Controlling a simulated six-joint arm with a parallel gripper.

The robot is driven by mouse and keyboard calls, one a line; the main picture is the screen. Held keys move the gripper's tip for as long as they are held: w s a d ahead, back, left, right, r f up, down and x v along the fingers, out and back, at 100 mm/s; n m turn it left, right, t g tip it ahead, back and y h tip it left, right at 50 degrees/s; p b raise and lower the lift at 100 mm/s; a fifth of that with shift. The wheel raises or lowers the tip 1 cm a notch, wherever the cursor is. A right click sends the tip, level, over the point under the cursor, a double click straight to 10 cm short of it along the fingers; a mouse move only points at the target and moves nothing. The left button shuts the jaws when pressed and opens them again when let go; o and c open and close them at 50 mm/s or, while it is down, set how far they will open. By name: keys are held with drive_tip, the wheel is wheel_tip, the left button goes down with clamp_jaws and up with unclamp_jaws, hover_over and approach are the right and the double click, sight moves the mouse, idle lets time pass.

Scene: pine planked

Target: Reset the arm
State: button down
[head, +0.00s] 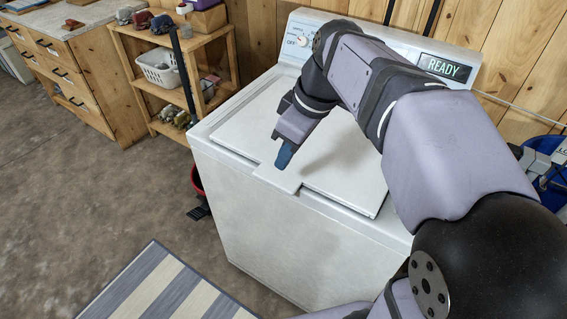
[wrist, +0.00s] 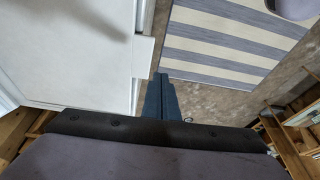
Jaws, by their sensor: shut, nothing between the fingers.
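My arm reaches in from the right in the head view, over a white top-loading washing machine (head: 280,225). My gripper (head: 284,160) points down above the front part of the washer's shut lid (head: 335,155), close to the lid's handle tab (head: 277,179). Its blue fingers are together and hold nothing. In the wrist view the shut fingers (wrist: 160,98) show beside the lid's edge and its tab (wrist: 144,57). I cannot tell the exact gap between fingertips and lid. The washer's display (head: 445,68) reads READY, and a dial (head: 303,40) sits at the panel's left.
A wooden shelf (head: 150,88) with a white basket (head: 160,68) stands left of the washer. A drawer bench (head: 75,75) is further left. A striped rug (head: 165,290) lies on the floor in front. A red bucket (head: 197,180) is beside the washer. Blue containers (head: 548,150) are at right.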

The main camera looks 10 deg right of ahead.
drive_tip(key=shift+s+r, duration=0.4)
drive_tip(key=shift+r, duration=0.5)
drive_tip(key=shift+s+r, duration=0.35)
drive_tip(key=shift+r, duration=0.5)
drive_tip(key=w+d+f+m+t+h, duration=0.25)
drive_tip(key=d+f+m, duration=0.25)
drive_tip(key=f+m, duration=0.5)
drive_tip(key=s+f+g+p, duration=0.2)
drive_tip(key=s+f+p, duration=0.1)
drive_tip(key=s, duration=0.3)
drive_tip(key=s+f+g+p, duration=0.2)
drive_tip(key=s+f+p, duration=0.1)
drive_tip(key=s, duration=0.4)
drive_tip(key=shift+s+a+f+g+p, duration=0.15)
drive_tip(key=shift+a+f+g+p, duration=0.2)
drive_tip(key=shift+p, duration=0.45)
